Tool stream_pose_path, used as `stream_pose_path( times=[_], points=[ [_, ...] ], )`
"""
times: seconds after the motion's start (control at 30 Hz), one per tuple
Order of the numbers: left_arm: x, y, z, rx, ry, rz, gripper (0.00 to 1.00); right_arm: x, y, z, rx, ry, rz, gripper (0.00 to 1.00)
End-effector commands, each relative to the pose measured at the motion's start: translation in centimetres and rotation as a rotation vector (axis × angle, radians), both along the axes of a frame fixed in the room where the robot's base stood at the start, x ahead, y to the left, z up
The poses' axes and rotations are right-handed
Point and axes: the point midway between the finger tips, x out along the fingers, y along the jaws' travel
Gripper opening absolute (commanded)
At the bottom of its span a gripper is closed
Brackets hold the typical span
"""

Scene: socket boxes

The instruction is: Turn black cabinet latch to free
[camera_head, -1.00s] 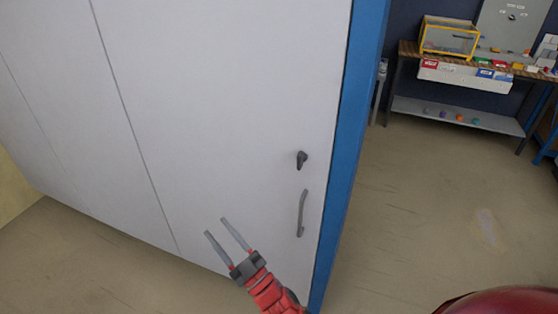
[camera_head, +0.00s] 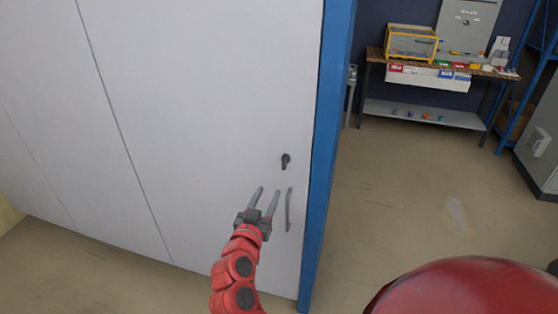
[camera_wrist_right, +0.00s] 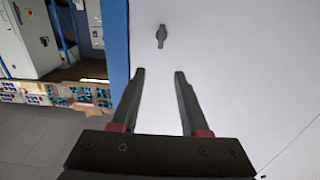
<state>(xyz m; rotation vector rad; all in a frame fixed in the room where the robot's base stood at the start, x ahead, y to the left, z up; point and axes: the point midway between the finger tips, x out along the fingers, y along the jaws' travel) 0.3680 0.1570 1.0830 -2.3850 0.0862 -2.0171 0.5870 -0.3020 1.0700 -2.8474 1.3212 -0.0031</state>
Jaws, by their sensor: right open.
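The black cabinet latch (camera_head: 286,161) is a small dark turn-handle on the white cabinet door (camera_head: 220,110), near its right edge, above the grey bar handle (camera_head: 289,210). In the right wrist view the latch (camera_wrist_right: 161,36) appears straight ahead, beyond the fingertips, and looks upright. My right gripper (camera_head: 268,190) is open and empty, below and slightly left of the latch, with its fingers pointing up toward it. In the right wrist view the open fingers (camera_wrist_right: 160,72) stand apart from the latch, with bare door between them. My left gripper does not show.
A blue cabinet edge (camera_head: 328,150) runs along the door's right side. A workbench (camera_head: 450,68) with a yellow-framed box (camera_head: 411,43) stands at the back right. A grey cabinet (camera_head: 541,145) stands at the far right. The floor between is clear.

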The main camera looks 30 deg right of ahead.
Motion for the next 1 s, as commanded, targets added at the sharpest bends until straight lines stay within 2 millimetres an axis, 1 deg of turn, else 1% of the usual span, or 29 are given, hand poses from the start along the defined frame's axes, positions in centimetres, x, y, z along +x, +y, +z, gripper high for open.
stream_pose_path(
  times=[0.03,0.23,0.4,0.6,0.8,1.0],
  points=[
    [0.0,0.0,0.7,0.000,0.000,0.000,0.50,0.5,-0.8,0.3,0.002,0.003,-0.005,0.45],
    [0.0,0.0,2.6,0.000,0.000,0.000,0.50,3.5,-4.3,0.6,0.000,0.004,-0.003,0.45],
    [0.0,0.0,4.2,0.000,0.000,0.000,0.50,6.1,-7.4,0.4,0.000,0.008,-0.004,0.45],
    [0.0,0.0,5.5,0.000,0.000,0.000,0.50,8.7,-10.3,0.3,-0.001,0.004,0.002,0.45],
    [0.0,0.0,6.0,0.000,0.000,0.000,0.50,10.1,-11.8,0.2,-0.001,0.002,0.003,0.45],
    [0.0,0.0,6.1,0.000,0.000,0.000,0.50,10.5,-12.2,0.0,-0.001,0.003,0.005,0.45]
  ],
)
